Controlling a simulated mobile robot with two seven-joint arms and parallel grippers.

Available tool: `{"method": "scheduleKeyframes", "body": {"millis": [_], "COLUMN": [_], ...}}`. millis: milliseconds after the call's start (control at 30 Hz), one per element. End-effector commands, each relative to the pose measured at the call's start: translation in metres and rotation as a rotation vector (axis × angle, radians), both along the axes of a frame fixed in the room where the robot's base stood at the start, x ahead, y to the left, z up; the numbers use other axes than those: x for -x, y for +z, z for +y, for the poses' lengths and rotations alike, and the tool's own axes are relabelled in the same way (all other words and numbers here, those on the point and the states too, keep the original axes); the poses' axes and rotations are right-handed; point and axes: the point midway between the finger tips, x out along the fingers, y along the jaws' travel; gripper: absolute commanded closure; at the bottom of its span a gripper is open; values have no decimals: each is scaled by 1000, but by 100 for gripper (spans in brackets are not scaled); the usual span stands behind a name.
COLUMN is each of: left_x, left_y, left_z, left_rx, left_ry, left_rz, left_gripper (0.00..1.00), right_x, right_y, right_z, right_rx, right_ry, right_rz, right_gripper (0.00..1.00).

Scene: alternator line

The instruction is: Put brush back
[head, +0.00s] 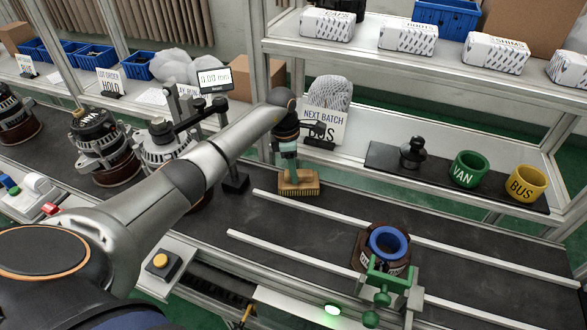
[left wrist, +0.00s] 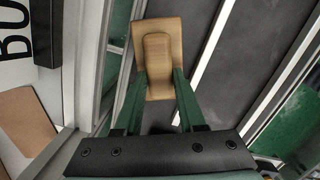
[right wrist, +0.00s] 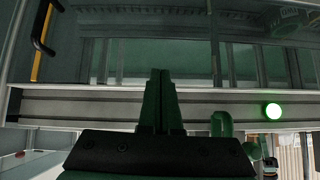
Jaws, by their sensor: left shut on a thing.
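The brush (head: 299,187) has a tan wooden body and pale bristles. In the head view it is below my left gripper (head: 288,158), over the far side of the dark conveyor belt. I cannot tell whether the bristles touch the belt. In the left wrist view, the brush's wooden top and handle (left wrist: 157,52) sit between the two green fingers of the left gripper (left wrist: 160,80), which is shut on it. My right gripper (right wrist: 160,80) has its fingers together and empty, in front of the conveyor's metal edge; the head view does not show it.
A blue-ringed part (head: 387,243) stands on the belt behind a green clamp (head: 385,282). Two rails (head: 340,226) run along the belt. Behind are a NEXT BATCH sign (head: 324,122) and a shelf with green VAN (head: 468,170) and yellow BUS (head: 525,184) rings. Alternators (head: 104,145) stand left.

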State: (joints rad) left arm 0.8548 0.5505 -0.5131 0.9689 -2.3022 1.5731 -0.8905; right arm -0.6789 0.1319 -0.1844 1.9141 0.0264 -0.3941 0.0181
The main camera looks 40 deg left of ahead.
Motion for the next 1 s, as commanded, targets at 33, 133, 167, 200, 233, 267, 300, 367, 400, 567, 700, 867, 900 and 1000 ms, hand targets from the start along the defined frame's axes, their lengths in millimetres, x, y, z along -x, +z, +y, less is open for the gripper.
{"method": "scheduleKeyframes", "body": {"millis": [33, 133, 167, 200, 233, 267, 300, 367, 400, 567, 700, 867, 900, 1000], "left_x": [-1, -1, -1, -1, -1, -1, -1, 0, 0, 0, 0, 0, 0, 0], "left_y": [0, 1, 1, 1, 0, -1, -3, -3, -3, -3, -3, -2, 0, 7], "left_z": [0, 0, 0, 0, 0, 0, 0, 1, 1, 1, 0, 0, 0, 2], "left_rx": [0, 0, 0, 0, 0, 0, -1, -1, -1, -1, -1, -1, 0, -1], "left_ry": [0, 0, 0, 0, 0, 0, 0, 0, 0, 1, 1, 1, 1, 1], "left_rz": [-3, -4, -3, -3, -2, -2, -3, -2, -2, -1, -1, -1, -1, -3], "left_gripper": [100, 100, 100, 100, 100, 100, 100, 59, 54, 36, 31, 31, 31, 31], "right_x": [0, 0, 0, 0, 0, 0, 0, 0, 0, 0, 0, 0, 0, 0], "right_y": [0, 0, 0, 0, -1, -2, -4, -4, -3, -3, -3, -2, 0, 1], "right_z": [0, 0, 0, 0, 0, 0, 0, 0, 0, 0, 0, 0, 0, 0], "right_rx": [0, 0, 0, 0, 0, 0, 0, 0, 0, -1, -1, -1, -1, -1], "right_ry": [0, 0, 0, 0, 0, 0, 0, 0, 0, -1, -1, -1, -1, -1], "right_rz": [0, 0, 0, 0, 0, 0, 0, 0, 0, 0, 0, 0, 0, -1], "right_gripper": [100, 100, 100, 100, 100, 100, 100, 100, 100, 100, 100, 100, 100, 100]}}
